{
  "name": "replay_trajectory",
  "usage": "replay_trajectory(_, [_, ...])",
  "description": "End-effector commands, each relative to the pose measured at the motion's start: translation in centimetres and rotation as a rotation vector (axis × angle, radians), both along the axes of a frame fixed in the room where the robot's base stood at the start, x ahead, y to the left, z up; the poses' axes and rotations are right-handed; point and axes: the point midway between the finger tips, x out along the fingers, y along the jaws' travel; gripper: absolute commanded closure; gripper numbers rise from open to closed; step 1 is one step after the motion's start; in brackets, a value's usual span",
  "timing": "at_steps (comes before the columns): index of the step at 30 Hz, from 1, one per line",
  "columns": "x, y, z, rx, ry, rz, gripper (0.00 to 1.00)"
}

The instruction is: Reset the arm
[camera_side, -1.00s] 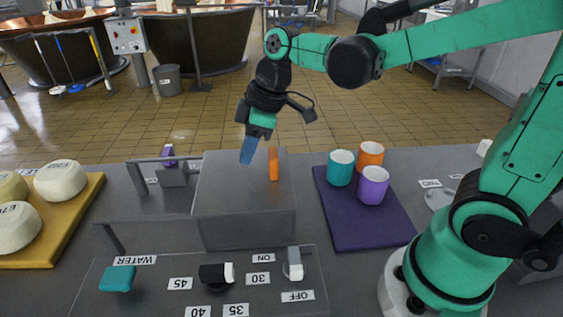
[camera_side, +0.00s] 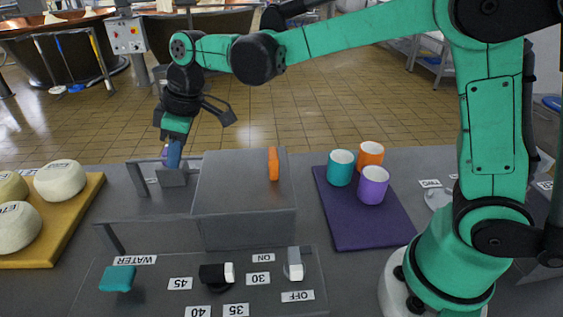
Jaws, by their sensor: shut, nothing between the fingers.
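My gripper (camera_side: 174,160) points downward above the back of the grey work surface, in front of or at the small grey bracket (camera_side: 173,179) left of the grey box. Its blue fingers are shut with nothing between them. The fingers overlap the purple piece on the bracket in the picture, so I cannot tell whether they touch it. My arm reaches across from the right, well above the cups.
A grey box (camera_side: 245,215) carries an orange piece (camera_side: 273,164). Teal (camera_side: 340,174), orange (camera_side: 370,154) and purple (camera_side: 373,192) cups stand on a purple mat (camera_side: 350,230). Cheeses (camera_side: 60,180) lie on a yellow board (camera_side: 62,225). A control panel (camera_side: 140,295) with knobs is in front.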

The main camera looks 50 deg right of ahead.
Motion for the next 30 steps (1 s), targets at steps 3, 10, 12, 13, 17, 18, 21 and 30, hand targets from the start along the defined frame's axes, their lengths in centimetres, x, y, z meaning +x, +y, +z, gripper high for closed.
replay_trajectory(3, [1.5, 1.5, 0.0, 0.000, 0.000, 0.002, 1.00])
replay_trajectory(10, [3.5, 3.6, 0.6, 0.000, 0.000, 0.002, 1.00])
replay_trajectory(12, [3.3, 3.3, 1.8, 0.000, 0.000, 0.000, 1.00])
replay_trajectory(13, [3.2, 3.2, 2.3, 0.000, 0.000, 0.000, 1.00])
replay_trajectory(17, [2.7, 2.7, 4.2, 0.000, 0.000, -0.001, 1.00])
replay_trajectory(18, [2.6, 2.6, 4.6, 0.000, 0.000, -0.001, 1.00])
replay_trajectory(21, [2.4, 2.3, 5.6, 0.001, 0.001, 0.000, 1.00])
replay_trajectory(30, [2.2, 2.2, 6.3, 0.000, 0.000, 0.001, 1.00])
